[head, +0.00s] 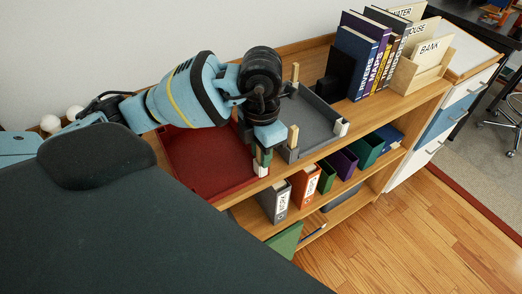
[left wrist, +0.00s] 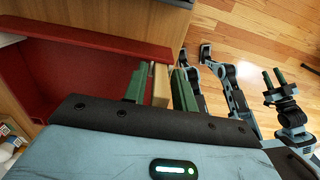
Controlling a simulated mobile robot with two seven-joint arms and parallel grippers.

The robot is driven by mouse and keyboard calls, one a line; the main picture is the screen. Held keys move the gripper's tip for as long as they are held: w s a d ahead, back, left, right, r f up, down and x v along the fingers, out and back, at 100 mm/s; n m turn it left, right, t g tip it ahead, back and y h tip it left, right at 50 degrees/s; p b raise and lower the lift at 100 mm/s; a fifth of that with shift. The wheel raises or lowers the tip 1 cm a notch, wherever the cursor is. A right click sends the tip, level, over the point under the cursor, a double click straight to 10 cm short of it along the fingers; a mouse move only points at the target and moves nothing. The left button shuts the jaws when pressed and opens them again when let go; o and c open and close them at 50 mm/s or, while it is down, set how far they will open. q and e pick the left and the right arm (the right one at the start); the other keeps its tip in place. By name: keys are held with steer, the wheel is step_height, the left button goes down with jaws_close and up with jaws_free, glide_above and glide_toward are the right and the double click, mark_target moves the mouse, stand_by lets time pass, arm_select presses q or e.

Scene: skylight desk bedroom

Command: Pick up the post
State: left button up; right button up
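A short tan post (left wrist: 160,85) stands between the green fingers of my left gripper (left wrist: 160,90) in the left wrist view. In the head view my left gripper (head: 262,156) points down at the front right corner of the red tray (head: 212,165). The post's pale lower end (head: 261,170) shows just below the fingertips. The fingers are close on both sides of the post, but whether they press on it is unclear. My right gripper (left wrist: 274,78) shows in the left wrist view, away over the floor, with its fingers apart and empty.
A grey tray (head: 312,125) with similar posts at its corners stands just right of my left gripper. Books (head: 365,60) and a wooden card box (head: 420,68) are further right on the shelf top. Binders (head: 303,185) stand on the shelf below. The wooden floor is clear.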

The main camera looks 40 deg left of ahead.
arm_select(q)
jaws_close()
steer(key=shift+r, duration=0.45)
steer(key=r, duration=0.3)
steer(key=shift+d, duration=0.25)
steer(key=s+d, duration=0.3)
steer(key=d, duration=0.4)
steer(key=s+d+r, duration=0.1)
steer(key=s+d, duration=0.2)
steer(key=d, duration=0.4)
steer(key=shift+d, duration=0.2)
